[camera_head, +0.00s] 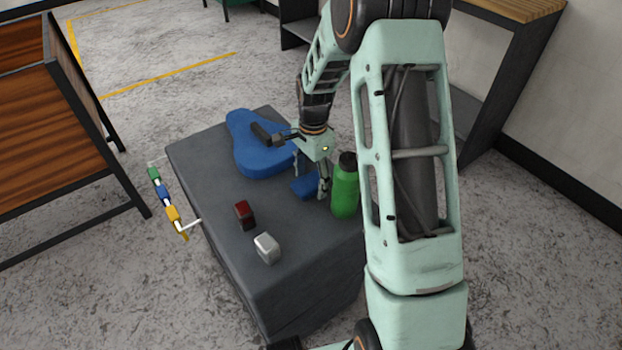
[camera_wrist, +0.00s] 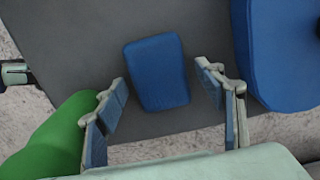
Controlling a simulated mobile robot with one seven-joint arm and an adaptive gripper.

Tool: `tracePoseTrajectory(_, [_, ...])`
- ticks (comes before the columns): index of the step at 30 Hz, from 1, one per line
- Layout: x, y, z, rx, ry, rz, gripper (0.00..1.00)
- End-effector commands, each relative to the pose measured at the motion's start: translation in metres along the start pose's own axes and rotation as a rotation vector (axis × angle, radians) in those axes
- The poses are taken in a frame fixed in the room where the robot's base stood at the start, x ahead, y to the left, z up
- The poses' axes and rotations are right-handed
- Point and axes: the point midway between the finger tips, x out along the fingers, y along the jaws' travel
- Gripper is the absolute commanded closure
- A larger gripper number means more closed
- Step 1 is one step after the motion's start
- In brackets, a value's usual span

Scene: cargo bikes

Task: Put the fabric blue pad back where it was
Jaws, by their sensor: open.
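The fabric blue pad (camera_wrist: 157,72) lies flat on the dark grey box top in the wrist view. In the head view the pad (camera_head: 304,187) is partly hidden behind my gripper. My gripper (camera_wrist: 161,92) is open and empty, with one finger on each side of the pad and gaps between fingers and pad. In the head view my gripper (camera_head: 318,185) points down over the pad. How high the fingertips are above the surface I cannot tell.
A green bottle (camera_head: 345,187) stands close right of my gripper. A blue saddle (camera_head: 258,145) lies behind left. A red block (camera_head: 244,214) and a silver block (camera_head: 267,247) are at the front of the grey box (camera_head: 205,185). Coloured pieces (camera_head: 163,193) hang at its left edge.

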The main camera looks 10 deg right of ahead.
Motion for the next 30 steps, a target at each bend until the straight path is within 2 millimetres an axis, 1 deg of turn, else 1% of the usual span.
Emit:
tracePoseTrajectory(5, [-0.028,-0.001,0.0,0.001,0.002,-0.004,0.36])
tracePoseTrajectory(12, [-0.081,-0.001,-0.001,0.0,0.002,-0.004,0.36])
tracePoseTrajectory(16, [-0.103,-0.001,-0.001,0.001,0.001,-0.003,0.36])
tracePoseTrajectory(21, [-0.118,0.0,0.0,0.001,0.0,-0.001,0.36])
tracePoseTrajectory(30, [-0.121,0.0,0.0,0.0,0.0,0.0,0.36])
